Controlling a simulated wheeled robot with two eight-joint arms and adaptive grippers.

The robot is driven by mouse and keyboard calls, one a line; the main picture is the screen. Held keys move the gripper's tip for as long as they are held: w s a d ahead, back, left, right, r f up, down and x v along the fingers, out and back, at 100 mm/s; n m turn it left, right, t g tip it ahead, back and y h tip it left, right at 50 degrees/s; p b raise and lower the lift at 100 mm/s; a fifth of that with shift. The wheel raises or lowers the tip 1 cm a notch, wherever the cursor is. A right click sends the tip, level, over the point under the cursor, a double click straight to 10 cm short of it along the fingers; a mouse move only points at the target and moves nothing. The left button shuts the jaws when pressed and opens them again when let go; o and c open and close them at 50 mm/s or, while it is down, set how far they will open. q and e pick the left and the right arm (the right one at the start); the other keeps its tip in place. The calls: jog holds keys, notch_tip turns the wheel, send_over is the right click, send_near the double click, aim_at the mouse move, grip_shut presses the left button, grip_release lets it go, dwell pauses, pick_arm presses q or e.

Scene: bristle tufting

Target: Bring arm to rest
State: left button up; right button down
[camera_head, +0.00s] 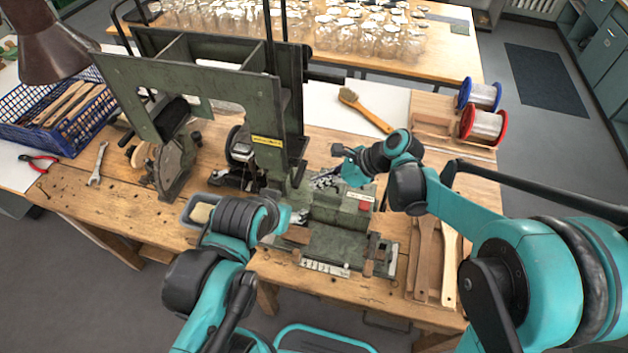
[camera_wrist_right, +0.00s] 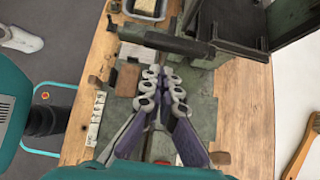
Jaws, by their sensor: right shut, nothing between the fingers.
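My right arm comes in from the right in the head view, and its gripper (camera_head: 328,180) hangs over the green tufting machine (camera_head: 335,243) on the wooden bench (camera_head: 105,215). In the right wrist view the fingers of this gripper (camera_wrist_right: 165,82) are closed together with nothing between them, above the machine's green bed (camera_wrist_right: 202,110). My left arm comes in from the lower left. Its gripper (camera_head: 285,217) is at the machine's left front, mostly hidden by its own wrist, so its opening does not show.
The machine's tall green frame (camera_head: 205,80) stands behind both grippers. A small tray (camera_head: 193,212) is close to my left wrist. A brush (camera_head: 365,110), wire spools (camera_head: 481,125) and wooden handles (camera_head: 449,265) lie at the right. A blue crate (camera_head: 75,130) is at the left.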

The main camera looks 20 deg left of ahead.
pick_arm(q)
jog(key=r+p, duration=0.1)
jog(key=d+r+p, duration=0.1)
jog(key=shift+s+r, duration=0.1)
jog(key=shift+r, duration=0.2)
pick_arm(e)
jog(key=v, duration=1.1)
jog(key=shift+d+f, duration=0.4)
pick_arm(q)
jog(key=shift+a, duration=0.1)
notch_tip(320, 180, down, 6)
jog(key=b, duration=0.5)
jog(key=shift+r, duration=0.1)
pick_arm(e)
jog(key=s+d+f+n+t+h, duration=0.2)
jog(key=s+d+n+h, duration=0.1)
jog(key=d+n, duration=0.3)
jog(key=s+d+f+n+t+h, duration=0.2)
jog(key=s+d+n, duration=0.3)
jog(key=d, duration=0.4)
jog(key=s+d+f+n+t+h, duration=0.2)
jog(key=s+d+n+t+h, duration=0.1)
jog(key=d+n, duration=0.4)
jog(key=shift+s+d+h, duration=0.5)
jog(key=shift+s, duration=0.6)
